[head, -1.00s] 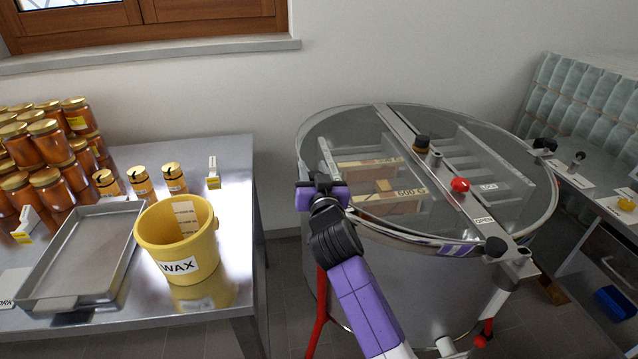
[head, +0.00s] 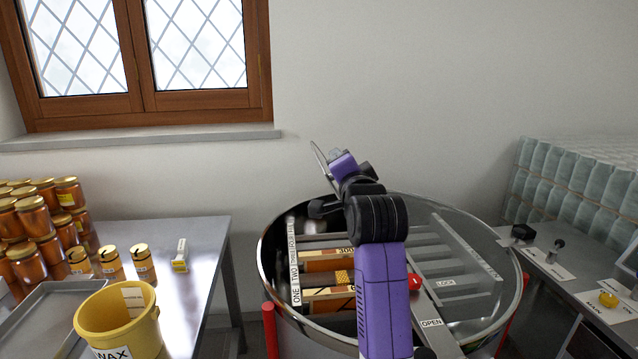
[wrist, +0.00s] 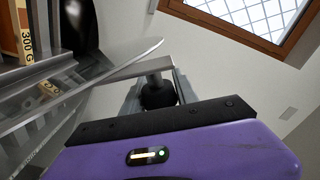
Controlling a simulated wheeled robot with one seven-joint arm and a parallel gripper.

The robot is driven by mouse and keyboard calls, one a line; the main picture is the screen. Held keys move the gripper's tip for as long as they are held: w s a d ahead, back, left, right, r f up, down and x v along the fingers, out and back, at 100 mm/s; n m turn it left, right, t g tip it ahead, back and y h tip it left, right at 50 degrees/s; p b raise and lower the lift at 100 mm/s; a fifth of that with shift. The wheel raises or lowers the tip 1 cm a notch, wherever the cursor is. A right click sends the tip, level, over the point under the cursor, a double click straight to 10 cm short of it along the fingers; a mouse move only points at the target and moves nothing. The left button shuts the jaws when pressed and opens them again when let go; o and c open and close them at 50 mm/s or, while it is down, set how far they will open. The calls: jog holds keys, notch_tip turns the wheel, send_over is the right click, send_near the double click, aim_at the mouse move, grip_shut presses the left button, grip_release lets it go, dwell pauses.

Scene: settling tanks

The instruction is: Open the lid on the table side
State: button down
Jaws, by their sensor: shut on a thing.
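The steel drum (head: 268,295) stands right of the table. Its table-side lid (head: 319,160) is raised on edge, seen as a thin clear panel with a metal rim beside my gripper (head: 333,160). In the wrist view the lid (wrist: 120,58) slants at the left, and my gripper (wrist: 157,98) is shut on a dark knob (wrist: 158,92). The left half of the drum is uncovered, showing wooden frames (head: 325,262) inside. My arm hides part of the crossbar and the drum's middle.
The table (head: 205,255) holds a yellow wax bucket (head: 118,315), a tray (head: 40,300) and stacked honey jars (head: 35,220). A side bench (head: 550,265) with controls is at right. A window (head: 140,60) and wall are behind; the space above the drum looks free.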

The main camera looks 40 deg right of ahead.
jog(key=s+d+r+m+p, duration=0.1)
jog(key=s+d+m, duration=0.2)
jog(key=s+d, duration=0.2)
jog(key=s+d+r+m+p, duration=0.1)
jog(key=s+d, duration=0.4)
jog(key=d, duration=0.5)
jog(key=shift+r+m+p, duration=0.3)
jog(key=shift+r+m, duration=0.3)
jog(key=shift+m, duration=0.4)
jog(key=shift+s, duration=0.1)
jog(key=c, duration=1)
grip_release()
jog(key=shift+o, duration=0.2)
jog(key=shift+f, duration=0.1)
jog(key=b+v, duration=0.1)
jog(key=v, duration=0.6)
jog(key=shift+s+a+b, duration=0.2)
jog(key=shift+s+b, duration=0.1)
jog(key=shift+b, duration=0.05)
